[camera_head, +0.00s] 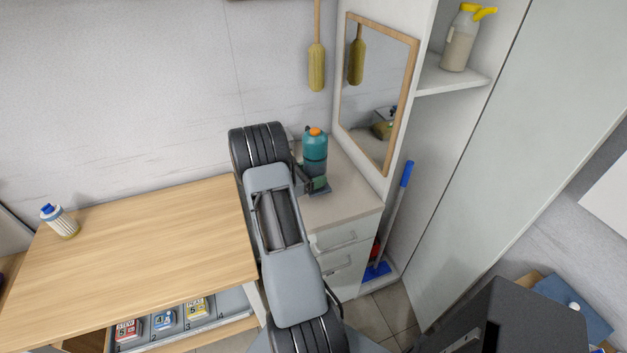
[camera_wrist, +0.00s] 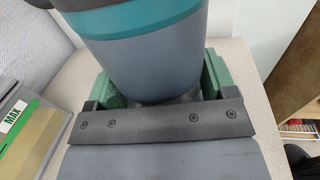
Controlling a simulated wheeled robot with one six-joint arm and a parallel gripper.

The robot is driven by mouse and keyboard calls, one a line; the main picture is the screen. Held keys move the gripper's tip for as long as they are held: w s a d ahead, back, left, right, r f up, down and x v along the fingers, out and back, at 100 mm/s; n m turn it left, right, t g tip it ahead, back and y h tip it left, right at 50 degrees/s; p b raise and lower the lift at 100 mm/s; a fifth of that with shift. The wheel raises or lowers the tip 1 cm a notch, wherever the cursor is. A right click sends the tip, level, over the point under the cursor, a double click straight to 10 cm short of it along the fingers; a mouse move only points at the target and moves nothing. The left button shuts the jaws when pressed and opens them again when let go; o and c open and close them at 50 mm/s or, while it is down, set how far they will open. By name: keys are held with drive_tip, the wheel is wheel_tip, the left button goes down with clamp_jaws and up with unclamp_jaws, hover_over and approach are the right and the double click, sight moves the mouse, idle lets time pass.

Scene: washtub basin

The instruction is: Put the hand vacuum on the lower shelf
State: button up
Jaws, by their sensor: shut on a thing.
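The hand vacuum (camera_head: 315,150) looks like a teal and dark grey upright cylinder with an orange top. It stands at the small white drawer cabinet (camera_head: 345,187); I cannot tell whether its base touches the top. My gripper (camera_head: 314,187) is around its lower part. In the wrist view my gripper (camera_wrist: 165,92) has a green pad on each side of the vacuum's grey body (camera_wrist: 145,55), shut on it. Its base is hidden there. A shelf (camera_head: 452,79) is in the open tall cabinet; a lower shelf surface (camera_head: 180,342) shows under the wooden table. I cannot tell which is meant.
A wooden tabletop (camera_head: 130,255) with a white and blue container (camera_head: 60,221) is at left. A spray bottle (camera_head: 461,38) stands on the cabinet shelf. A blue-handled broom (camera_head: 396,210) leans below it. A framed mirror (camera_head: 376,95) hangs above the drawer cabinet.

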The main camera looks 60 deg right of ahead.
wheel_tip(320, 180, down, 3)
drive_tip(key=shift+w+d+r+p, duration=0.1)
drive_tip(key=shift+w+d+p, duration=0.05)
drive_tip(key=shift+p, duration=0.25)
drive_tip(key=shift+f, duration=0.35)
drive_tip(key=shift+f, duration=0.15)
drive_tip(key=o, duration=1)
drive_tip(key=shift+o, duration=0.2)
